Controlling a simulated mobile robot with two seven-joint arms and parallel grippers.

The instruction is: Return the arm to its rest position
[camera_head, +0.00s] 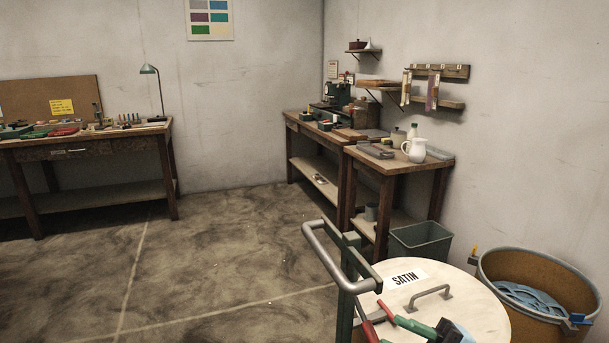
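Neither of my arms nor my grippers can be made out in the head view. A round pale lid or tabletop (470,300) marked "SATIN" is at the lower right, with a grey metal handle (428,297) on it. Red and green tool-like items (410,324) lie at its near edge, cut off by the bottom of the picture.
A green post with a grey bar handle (340,257) stands in front of the lid. A large tub (545,265) holding blue material is at the right. A grey-green bin (420,240) stands behind. Workbenches (90,150) line the walls. The floor (215,250) at left centre is clear.

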